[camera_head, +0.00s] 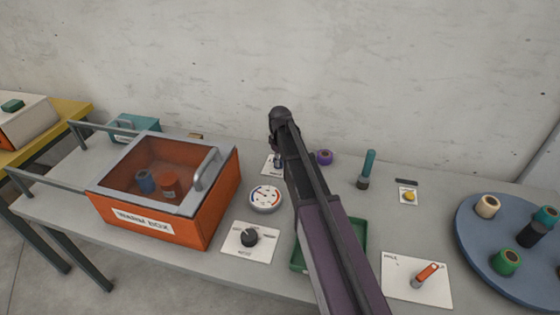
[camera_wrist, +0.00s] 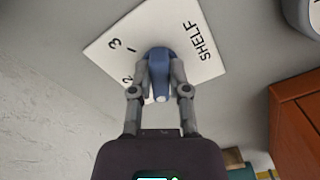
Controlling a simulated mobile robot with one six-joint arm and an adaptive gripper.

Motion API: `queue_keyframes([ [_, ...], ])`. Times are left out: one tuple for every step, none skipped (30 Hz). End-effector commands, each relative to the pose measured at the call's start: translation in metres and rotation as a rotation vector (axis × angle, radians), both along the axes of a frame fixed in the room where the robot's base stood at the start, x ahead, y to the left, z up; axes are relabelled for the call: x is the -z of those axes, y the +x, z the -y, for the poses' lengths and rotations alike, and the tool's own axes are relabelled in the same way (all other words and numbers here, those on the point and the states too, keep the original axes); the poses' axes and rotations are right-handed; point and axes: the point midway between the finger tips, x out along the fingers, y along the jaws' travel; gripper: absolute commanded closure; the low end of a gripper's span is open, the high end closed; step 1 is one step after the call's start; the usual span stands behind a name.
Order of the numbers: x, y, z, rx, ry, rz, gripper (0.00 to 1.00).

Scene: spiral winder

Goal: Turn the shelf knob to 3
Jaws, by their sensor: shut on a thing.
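The shelf knob (camera_wrist: 160,66) is blue with a white mark at one end. It sits on a white plate (camera_wrist: 196,68) lettered SHELF, with the numbers 3 and 2 showing in the wrist view. My gripper (camera_wrist: 160,78) is shut on the knob, one finger on each side. The white mark points toward the bottom of the wrist picture, away from the 3. In the head view my arm partly covers the plate (camera_head: 268,166), and the knob (camera_head: 278,162) shows only in part.
An orange warm box (camera_head: 190,226) with a lid handle stands left of the plate. A round dial (camera_head: 265,197) and a black knob (camera_head: 249,237) are in front. A purple spool (camera_head: 324,157) stands right of my arm, and a green tray (camera_head: 359,240) lies under it.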

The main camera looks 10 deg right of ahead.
Motion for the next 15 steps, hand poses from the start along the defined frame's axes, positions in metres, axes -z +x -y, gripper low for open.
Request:
queue_keyframes([
  [0.0002, -0.0006, -0.0005, 0.0, 0.0, -0.001, 1.0],
  [0.0002, -0.0006, -0.0005, 0.001, 0.001, -0.002, 1.0],
  [0.0002, -0.0006, -0.0006, 0.004, 0.001, -0.002, 1.0],
  [0.0002, -0.0007, -0.0005, 0.006, 0.001, -0.002, 1.0],
  [0.0002, -0.0007, -0.0006, 0.009, 0.001, -0.002, 1.0],
  [0.0003, -0.0008, -0.0007, 0.015, 0.001, -0.002, 1.0],
  [0.0003, -0.0008, -0.0007, 0.022, 0.001, -0.002, 1.0],
  [0.0003, -0.0009, -0.0008, 0.029, 0.001, -0.002, 1.0],
  [0.0003, -0.001, -0.0009, 0.039, 0.001, -0.002, 1.0],
  [0.0003, -0.0011, -0.001, 0.049, 0.001, -0.002, 1.0],
  [0.0003, -0.0012, -0.001, 0.061, 0.001, -0.002, 1.0],
  [0.0003, -0.0013, -0.0012, 0.077, 0.001, -0.002, 1.0],
  [0.0003, -0.0013, -0.0013, 0.091, 0.001, -0.002, 1.0],
  [0.0003, -0.0014, -0.0014, 0.106, 0.001, -0.002, 1.0],
  [0.0003, -0.0015, -0.0015, 0.13, 0.001, -0.002, 1.0],
])
